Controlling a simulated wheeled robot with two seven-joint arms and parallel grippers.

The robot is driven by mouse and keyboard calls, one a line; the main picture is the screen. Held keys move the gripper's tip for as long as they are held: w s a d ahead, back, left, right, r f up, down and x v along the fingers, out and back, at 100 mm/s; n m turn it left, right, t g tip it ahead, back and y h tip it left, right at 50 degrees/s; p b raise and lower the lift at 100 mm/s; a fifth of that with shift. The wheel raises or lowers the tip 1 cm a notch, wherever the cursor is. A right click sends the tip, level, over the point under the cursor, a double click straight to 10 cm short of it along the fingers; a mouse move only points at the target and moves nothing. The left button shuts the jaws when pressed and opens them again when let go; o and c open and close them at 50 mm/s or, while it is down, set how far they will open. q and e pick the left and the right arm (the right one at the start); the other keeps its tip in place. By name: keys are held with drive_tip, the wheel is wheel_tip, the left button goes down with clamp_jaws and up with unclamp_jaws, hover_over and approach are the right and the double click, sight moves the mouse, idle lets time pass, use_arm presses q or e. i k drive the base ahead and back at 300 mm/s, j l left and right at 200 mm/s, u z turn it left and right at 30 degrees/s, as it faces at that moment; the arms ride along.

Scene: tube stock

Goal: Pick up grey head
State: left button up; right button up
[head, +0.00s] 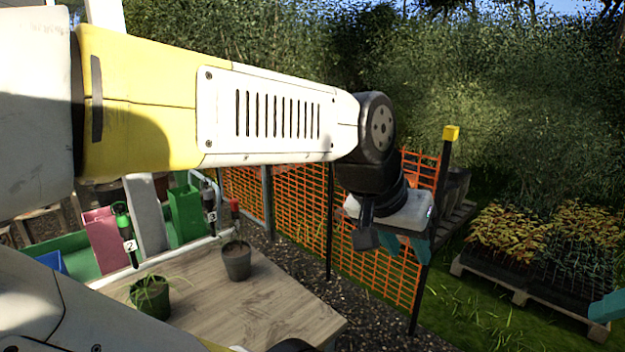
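A dark grey tool with a white 3 label (211,210) stands at the rack behind the table; it may be the grey head, but I cannot be sure at this size. A green-topped tool with a 2 label (126,236) stands to its left. My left arm crosses the upper view, and my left gripper (402,244) hangs beyond the table's right side, in front of the orange fence. Its teal fingertips look apart with nothing between them. It is well away from both tools. Only a teal piece of my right gripper (607,307) shows at the right edge.
Two potted plants (237,262) (151,298) stand on the wooden table (270,308). Pink (104,237) and green (186,212) bins stand behind it. An orange mesh fence (300,220) runs behind the table. Seedling trays (505,240) sit on a pallet at right. The table's right part is clear.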

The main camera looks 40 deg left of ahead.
sight(207, 193)
drive_tip(key=i+l+z, duration=0.1)
drive_tip(key=i+z, duration=0.2)
drive_tip(key=i, duration=0.45)
drive_tip(key=i+u, duration=0.85)
drive_tip(key=u, duration=0.25)
drive_tip(key=i+u, duration=0.2)
drive_tip(key=u, duration=0.25)
drive_tip(key=i+l+u, duration=0.15)
drive_tip(key=u, duration=0.35)
drive_tip(key=i+u, duration=0.15)
drive_tip(key=u, duration=0.25)
drive_tip(key=i+u, duration=0.15)
drive_tip(key=u, duration=0.25)
drive_tip(key=i+l+u, duration=0.1)
drive_tip(key=u, duration=0.25)
drive_tip(key=i+l+u, duration=0.15)
drive_tip(key=u, duration=0.25)
drive_tip(key=i+l+u, duration=0.4)
drive_tip(key=k+j, duration=0.05)
drive_tip(key=j, duration=0.05)
